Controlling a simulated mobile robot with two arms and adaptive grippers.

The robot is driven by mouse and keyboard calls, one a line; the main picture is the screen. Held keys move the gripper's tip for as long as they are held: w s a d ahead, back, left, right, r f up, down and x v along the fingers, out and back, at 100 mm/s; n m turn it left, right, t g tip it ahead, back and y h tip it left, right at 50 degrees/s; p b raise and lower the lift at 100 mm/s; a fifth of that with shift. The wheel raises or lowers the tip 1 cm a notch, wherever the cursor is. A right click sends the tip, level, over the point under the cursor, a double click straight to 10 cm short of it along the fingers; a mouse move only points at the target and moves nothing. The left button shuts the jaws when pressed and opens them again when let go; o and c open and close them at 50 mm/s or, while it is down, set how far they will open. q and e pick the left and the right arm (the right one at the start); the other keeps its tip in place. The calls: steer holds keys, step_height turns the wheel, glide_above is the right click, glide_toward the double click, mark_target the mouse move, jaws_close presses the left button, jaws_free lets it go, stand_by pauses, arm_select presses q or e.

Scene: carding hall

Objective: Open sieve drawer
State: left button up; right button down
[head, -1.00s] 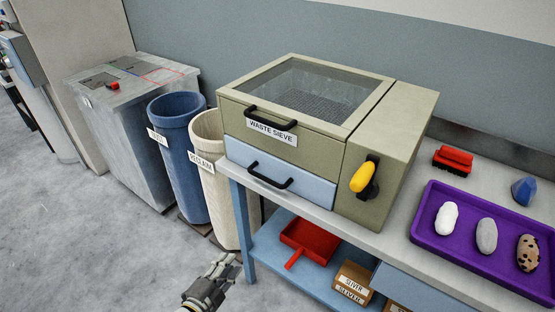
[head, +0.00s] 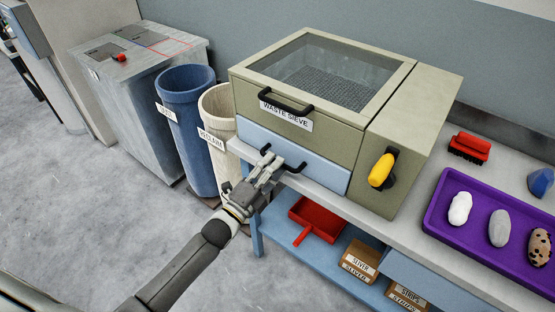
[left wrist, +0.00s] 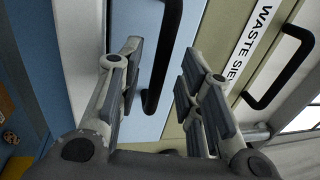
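The waste sieve (head: 245,88) is an olive box with a mesh window on top, standing on a bench. Its pale blue drawer (head: 325,172) is shut, flush below the upper front panel, and has a black bar handle (head: 294,168). The drawer front (left wrist: 140,35) lies beyond. My right gripper is not in view.
The upper panel has its own black handle (head: 286,103), and a yellow lever (head: 381,170) is at right. Blue (head: 188,125) and cream (head: 218,135) bins stand left of the bench. A purple tray (head: 470,255) is at right. The floor in front is clear.

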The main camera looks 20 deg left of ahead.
arm_select(q)
steer(key=shift+x, duration=1.05)
jaws_close()
